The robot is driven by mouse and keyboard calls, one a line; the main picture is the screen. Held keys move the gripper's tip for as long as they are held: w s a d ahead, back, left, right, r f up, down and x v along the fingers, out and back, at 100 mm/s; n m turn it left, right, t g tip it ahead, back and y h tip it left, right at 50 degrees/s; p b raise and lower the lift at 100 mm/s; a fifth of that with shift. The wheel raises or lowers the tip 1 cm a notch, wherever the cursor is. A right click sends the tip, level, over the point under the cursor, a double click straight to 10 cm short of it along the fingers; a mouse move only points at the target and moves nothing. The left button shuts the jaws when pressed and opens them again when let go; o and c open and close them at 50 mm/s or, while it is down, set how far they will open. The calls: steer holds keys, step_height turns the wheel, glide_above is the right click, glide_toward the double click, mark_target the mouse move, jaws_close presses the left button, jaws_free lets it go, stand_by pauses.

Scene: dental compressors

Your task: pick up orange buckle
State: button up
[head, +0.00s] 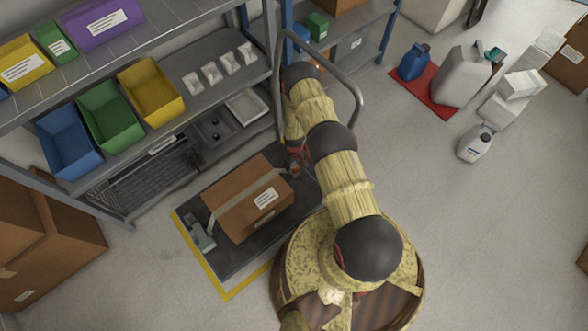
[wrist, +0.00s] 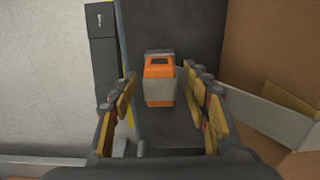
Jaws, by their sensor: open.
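The orange buckle (wrist: 159,70), orange with a grey band around its middle, shows in the wrist view against the dark platform (wrist: 190,35). My gripper (wrist: 165,92) is open, with one set of fingers left of the buckle and one right of it. The buckle appears between the fingers; I cannot tell how far beyond the tips it lies. In the head view my gripper (head: 296,168) is low by the box's upper right corner, small and partly hidden by my arm. I cannot make out the buckle there.
A taped cardboard box (head: 240,205) stands on the dark, yellow-edged platform (head: 228,264), close to my gripper's right side in the wrist view (wrist: 285,60). Shelving with coloured bins (head: 108,118) rises behind. A red mat (head: 418,92) with containers lies right. Floor between is clear.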

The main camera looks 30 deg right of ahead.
steer(key=shift+c, duration=1.2)
jaws_close()
steer(key=shift+r, duration=0.1)
